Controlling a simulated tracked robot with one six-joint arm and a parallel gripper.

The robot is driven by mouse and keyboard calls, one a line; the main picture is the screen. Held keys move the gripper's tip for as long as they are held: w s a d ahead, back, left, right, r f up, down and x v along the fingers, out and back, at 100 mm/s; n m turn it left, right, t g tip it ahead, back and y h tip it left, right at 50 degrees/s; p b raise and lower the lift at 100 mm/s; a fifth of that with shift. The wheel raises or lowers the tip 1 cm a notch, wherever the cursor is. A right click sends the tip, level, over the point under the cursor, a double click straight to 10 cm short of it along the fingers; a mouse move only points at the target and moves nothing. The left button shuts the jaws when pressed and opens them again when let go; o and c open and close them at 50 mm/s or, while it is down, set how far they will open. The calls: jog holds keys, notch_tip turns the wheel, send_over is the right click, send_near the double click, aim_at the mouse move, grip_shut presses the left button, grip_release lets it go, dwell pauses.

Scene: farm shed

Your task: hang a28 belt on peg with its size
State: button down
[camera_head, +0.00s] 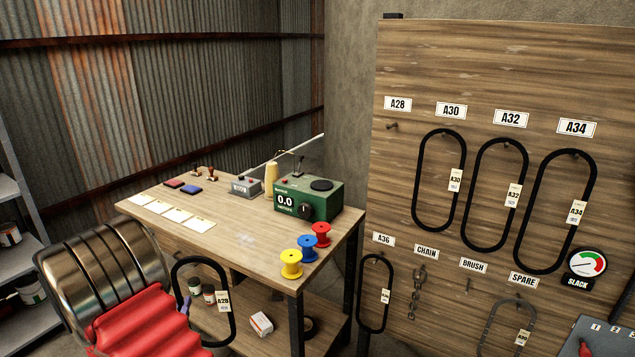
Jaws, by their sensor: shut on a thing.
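The A28 belt (233,322) is a black loop with a white A28 tag, at the lower left in front of the workbench. My gripper (185,305) is at the left side of the loop, mostly hidden behind my red sleeve and metal arm, and is shut on the belt. The belt hangs clear of the board. The A28 peg (391,126) is bare, under the A28 label (397,104) at the upper left of the wooden board (420,65). It is up and to the right of my gripper.
Belts hang under A30 (462,187), A32 (522,187), A34 (594,187) and A36 (386,285). A chain (417,290) hangs lower. The workbench (240,240), with spools and a green meter (308,198), stands left of the board. A slack gauge (587,263) is at right.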

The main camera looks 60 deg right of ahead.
jog(key=s+d+r+m+g, duration=0.2)
jog(key=s+d+r, duration=0.6)
jog(key=d, duration=0.5)
jog(key=s+d+r+m+g+h, duration=0.1)
jog(key=s+d+r+m+g, duration=0.1)
jog(key=s+d+r+g, duration=0.3)
jog(key=s+d+r+m+g+h, duration=0.1)
jog(key=s+d+r+m+g, duration=0.2)
jog(key=s+d+r, duration=0.7)
jog(key=s+d, duration=0.5)
jog(key=d, duration=0.8)
jog(key=shift+s+r+g, duration=0.2)
jog(key=shift+r+g, duration=0.1)
jog(key=shift+r, duration=0.1)
